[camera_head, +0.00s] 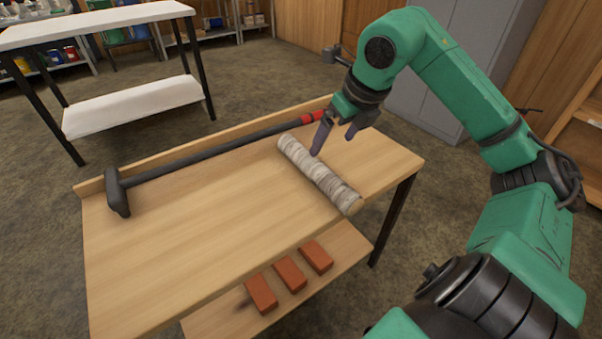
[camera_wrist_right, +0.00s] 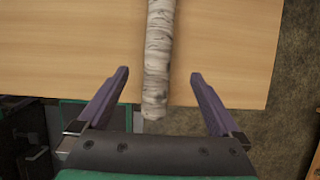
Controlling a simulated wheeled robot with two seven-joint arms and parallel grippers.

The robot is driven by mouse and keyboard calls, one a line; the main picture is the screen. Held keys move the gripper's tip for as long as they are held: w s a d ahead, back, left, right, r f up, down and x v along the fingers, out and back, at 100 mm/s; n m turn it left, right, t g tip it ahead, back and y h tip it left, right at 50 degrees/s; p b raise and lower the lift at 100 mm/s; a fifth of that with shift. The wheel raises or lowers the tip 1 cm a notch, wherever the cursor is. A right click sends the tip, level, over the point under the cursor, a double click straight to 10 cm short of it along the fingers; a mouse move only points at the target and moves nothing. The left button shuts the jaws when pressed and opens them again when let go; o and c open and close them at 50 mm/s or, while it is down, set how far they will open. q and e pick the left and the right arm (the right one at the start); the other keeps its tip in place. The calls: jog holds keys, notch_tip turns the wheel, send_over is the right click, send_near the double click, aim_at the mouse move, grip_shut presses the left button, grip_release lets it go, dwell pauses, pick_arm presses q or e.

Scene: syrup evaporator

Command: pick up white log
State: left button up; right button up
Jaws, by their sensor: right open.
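The white log (camera_head: 316,174) lies on the right part of the wooden table, with whitish-grey bark. Its near end reaches the table's front edge. My right gripper (camera_head: 334,138) is open above the table, close to the log's far half in the head view. In the right wrist view the log (camera_wrist_right: 157,55) runs lengthwise, and its lower end lies between the two open fingers of my right gripper (camera_wrist_right: 157,92). The fingers look apart from the log on both sides. My left gripper is not in view.
A long black-handled hammer (camera_head: 215,155) lies along the back of the wooden table (camera_head: 190,240). Several red bricks (camera_head: 290,274) sit on the lower shelf. A white-topped table (camera_head: 95,25) stands behind at left, grey cabinets (camera_head: 450,60) behind at right.

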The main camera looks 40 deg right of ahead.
aim_at(318, 163)
jog(key=x, duration=0.6)
jog(key=shift+w+f, duration=0.15)
jog(key=x, duration=0.5)
jog(key=shift+w+a+p, duration=0.1)
jog(key=shift+a+p, duration=0.1)
jog(key=shift+p, duration=0.2)
jog(key=shift+w+f, duration=0.1)
jog(key=shift+f, duration=0.25)
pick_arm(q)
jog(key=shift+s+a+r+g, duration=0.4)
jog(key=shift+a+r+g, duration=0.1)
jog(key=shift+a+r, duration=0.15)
pick_arm(e)
grip_shut()
